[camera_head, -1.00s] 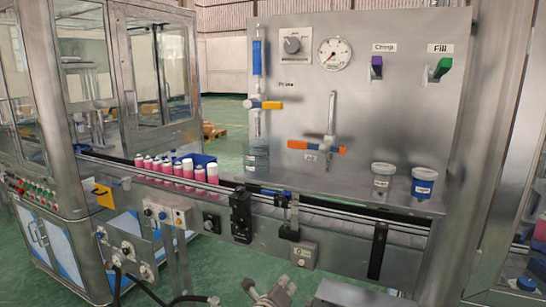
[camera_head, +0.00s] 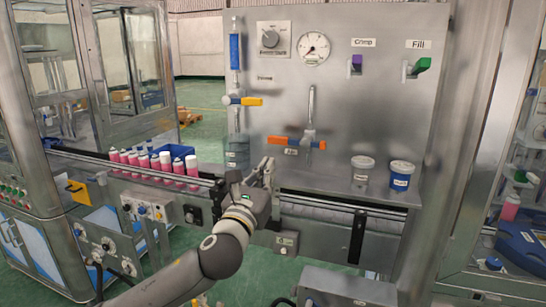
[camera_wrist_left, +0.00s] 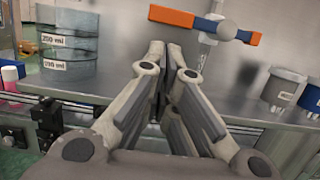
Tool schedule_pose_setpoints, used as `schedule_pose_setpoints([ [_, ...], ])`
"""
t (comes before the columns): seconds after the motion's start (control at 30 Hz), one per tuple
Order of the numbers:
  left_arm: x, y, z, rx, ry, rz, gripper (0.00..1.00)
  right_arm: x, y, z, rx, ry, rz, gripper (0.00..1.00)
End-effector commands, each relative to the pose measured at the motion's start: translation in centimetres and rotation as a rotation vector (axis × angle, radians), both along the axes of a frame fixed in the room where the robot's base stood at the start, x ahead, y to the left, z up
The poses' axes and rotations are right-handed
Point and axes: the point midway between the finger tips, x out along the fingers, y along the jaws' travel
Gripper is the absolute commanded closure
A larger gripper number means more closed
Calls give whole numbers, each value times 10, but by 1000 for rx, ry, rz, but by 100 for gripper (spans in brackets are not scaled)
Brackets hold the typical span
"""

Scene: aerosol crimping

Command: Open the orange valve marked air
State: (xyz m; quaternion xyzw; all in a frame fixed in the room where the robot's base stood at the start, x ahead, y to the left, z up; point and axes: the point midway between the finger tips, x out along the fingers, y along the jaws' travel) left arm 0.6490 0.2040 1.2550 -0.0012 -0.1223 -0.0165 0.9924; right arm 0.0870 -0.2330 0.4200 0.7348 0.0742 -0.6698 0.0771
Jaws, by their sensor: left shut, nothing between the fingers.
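The orange valve handle (camera_head: 283,141) lies level across a vertical pipe on the steel panel (camera_head: 380,115), with a small label below it. Its blue and orange lever also shows at the top of the left wrist view (camera_wrist_left: 171,16). My left gripper (camera_head: 267,163) is shut and empty, below and a little left of the valve in the head view. In the left wrist view its fingertips (camera_wrist_left: 165,46) are together, below the handle's left end and apart from it in the picture. My right gripper is in neither view.
A yellow-handled valve (camera_head: 250,101), purple Crimp valve (camera_head: 357,65) and green Fill valve (camera_head: 423,65) are on the panel. Two lidded jars (camera_head: 401,175) stand at right on the ledge. Several pink cans (camera_head: 165,162) line the conveyor at left.

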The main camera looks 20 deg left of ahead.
Motion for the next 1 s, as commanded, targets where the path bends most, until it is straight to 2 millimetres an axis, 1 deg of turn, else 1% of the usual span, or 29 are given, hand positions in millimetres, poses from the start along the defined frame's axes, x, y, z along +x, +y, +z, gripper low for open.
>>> schedule_pose_setpoints([
  [0.03,8,0,5,-2,0,1,100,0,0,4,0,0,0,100],
  [0.2,30,-1,9,-2,0,0,100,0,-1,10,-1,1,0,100],
  [0.4,43,-2,11,-2,0,0,100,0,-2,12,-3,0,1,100],
  [0.83,46,-1,11,-1,0,0,100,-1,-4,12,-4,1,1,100],
  [1.0,46,0,14,19,0,0,100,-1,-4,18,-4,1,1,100],
])
